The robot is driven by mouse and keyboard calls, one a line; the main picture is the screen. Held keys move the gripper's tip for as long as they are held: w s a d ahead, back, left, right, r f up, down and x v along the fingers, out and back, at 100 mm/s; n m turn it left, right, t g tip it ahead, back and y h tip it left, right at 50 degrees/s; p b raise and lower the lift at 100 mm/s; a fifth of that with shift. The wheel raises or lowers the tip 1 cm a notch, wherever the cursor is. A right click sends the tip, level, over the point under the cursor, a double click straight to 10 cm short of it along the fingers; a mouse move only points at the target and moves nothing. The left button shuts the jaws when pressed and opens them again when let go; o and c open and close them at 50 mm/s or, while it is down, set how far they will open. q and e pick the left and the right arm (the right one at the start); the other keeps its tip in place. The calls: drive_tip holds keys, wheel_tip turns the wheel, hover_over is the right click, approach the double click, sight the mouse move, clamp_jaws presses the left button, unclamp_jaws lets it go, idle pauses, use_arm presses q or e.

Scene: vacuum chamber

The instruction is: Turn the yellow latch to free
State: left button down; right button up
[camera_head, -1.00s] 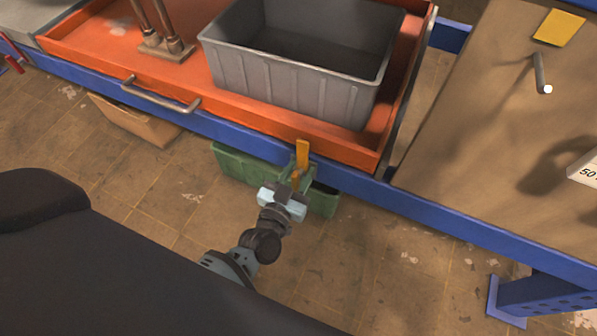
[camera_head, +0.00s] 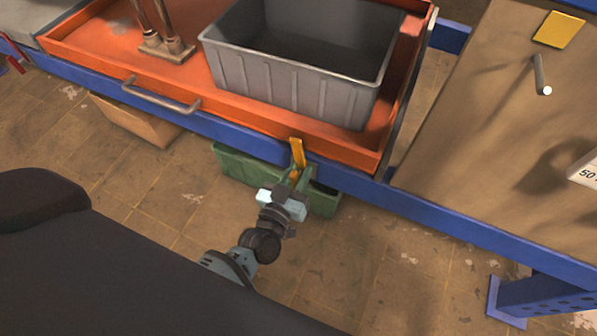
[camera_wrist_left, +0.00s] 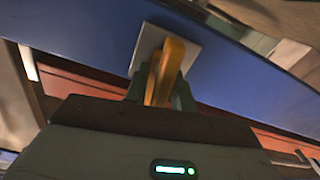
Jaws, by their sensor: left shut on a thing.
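The yellow latch (camera_head: 297,153) sits at the front of the orange tray (camera_head: 345,149), on the blue beam (camera_head: 361,186). In the head view it stands nearly upright, its top leaning a little to the left. My left gripper (camera_head: 294,181) is shut on the latch's lower part. In the left wrist view the yellow latch (camera_wrist_left: 165,72) stands between the fingers, in front of a pale square plate (camera_wrist_left: 150,45) on the blue beam. The fingers hide part of the latch. My right gripper is not in view.
A grey bin (camera_head: 290,85) stands in the orange tray, which has a metal handle (camera_head: 160,97) on its front. A green crate (camera_head: 236,165) and a cardboard box (camera_head: 130,122) are below the beam. A brown board (camera_head: 470,150) lies to the right.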

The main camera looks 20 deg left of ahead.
use_arm(q)
drive_tip(key=n, duration=0.4)
drive_tip(key=shift+a+f+n, duration=0.1)
drive_tip(key=shift+a+n, duration=0.15)
drive_tip(key=shift+n, duration=0.05)
drive_tip(key=n, duration=0.3)
drive_tip(key=shift+a+f+n+b, duration=0.1)
drive_tip(key=shift+f+n+b, duration=0.1)
drive_tip(key=shift+n+b, duration=0.1)
drive_tip(key=n, duration=0.3)
drive_tip(key=n+b, duration=0.1)
drive_tip(key=n, duration=0.1)
drive_tip(key=shift+a+f, duration=0.15)
drive_tip(key=shift+f, duration=0.1)
drive_tip(key=shift+f+n+b, duration=0.1)
drive_tip(key=shift+n+b, duration=0.25)
drive_tip(key=shift+n, duration=1.05)
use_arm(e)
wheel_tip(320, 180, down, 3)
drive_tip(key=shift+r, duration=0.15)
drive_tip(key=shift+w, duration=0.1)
use_arm(q)
drive_tip(key=c, duration=1.5)
unclamp_jaws()
drive_tip(key=shift+c, duration=0.2)
drive_tip(key=shift+o, duration=0.7)
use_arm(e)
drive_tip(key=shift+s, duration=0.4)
